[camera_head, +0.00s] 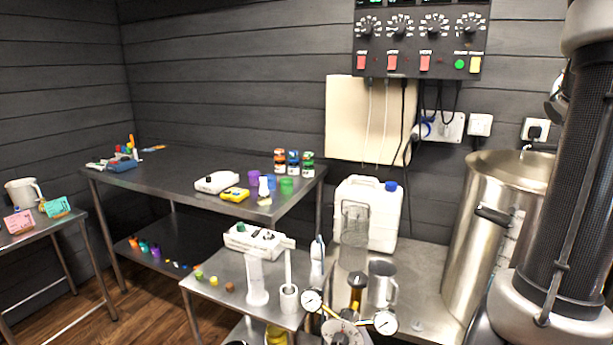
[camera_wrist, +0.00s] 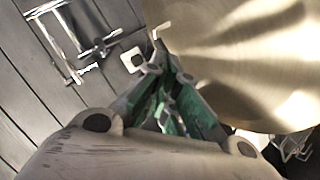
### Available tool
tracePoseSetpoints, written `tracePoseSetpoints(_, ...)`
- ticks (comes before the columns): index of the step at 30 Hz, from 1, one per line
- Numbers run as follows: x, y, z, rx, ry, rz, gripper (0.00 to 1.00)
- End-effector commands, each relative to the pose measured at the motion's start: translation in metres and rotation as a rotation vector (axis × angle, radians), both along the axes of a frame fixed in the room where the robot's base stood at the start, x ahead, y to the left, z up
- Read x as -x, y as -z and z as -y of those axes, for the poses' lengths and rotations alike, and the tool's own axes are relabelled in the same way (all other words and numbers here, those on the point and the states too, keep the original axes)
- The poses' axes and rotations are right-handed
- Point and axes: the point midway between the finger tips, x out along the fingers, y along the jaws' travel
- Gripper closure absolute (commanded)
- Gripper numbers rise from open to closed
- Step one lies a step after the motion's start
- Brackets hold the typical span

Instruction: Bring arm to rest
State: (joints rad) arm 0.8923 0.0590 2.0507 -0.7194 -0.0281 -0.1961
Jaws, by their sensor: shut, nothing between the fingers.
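My gripper (camera_wrist: 170,100) shows in the wrist view, its dark fingers with green pads drawn together and nothing held between them. It is near a large steel kettle (camera_wrist: 245,50), whose rounded metal surface fills the upper right of that view. I cannot tell whether they touch. In the head view my arm (camera_head: 565,170) stands upright at the right edge, in front of part of the steel kettle (camera_head: 480,240). The gripper itself is not visible in the head view.
A control panel (camera_head: 420,38) and sockets (camera_head: 480,125) are on the dark wall. A steel bench (camera_head: 425,262) carries a white canister (camera_head: 370,215) and a steel jug (camera_head: 382,283). Gauges (camera_head: 385,322) stand in front. A worktable (camera_head: 160,180) with small items is at left.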

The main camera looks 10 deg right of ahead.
Motion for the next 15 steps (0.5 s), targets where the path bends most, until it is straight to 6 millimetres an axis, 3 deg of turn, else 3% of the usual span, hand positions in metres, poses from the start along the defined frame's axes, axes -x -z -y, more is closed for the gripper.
tracePoseSetpoints(1, 0.016, 0.016, -0.034, -0.105, 0.077, -0.021, 1.00)
tracePoseSetpoints(6, 0.073, 0.073, -0.154, -0.437, 0.270, -0.117, 1.00)
tracePoseSetpoints(11, 0.121, 0.109, -0.276, -0.679, 0.319, -0.230, 1.00)
tracePoseSetpoints(15, 0.163, 0.130, -0.380, -0.828, 0.228, -0.333, 1.00)
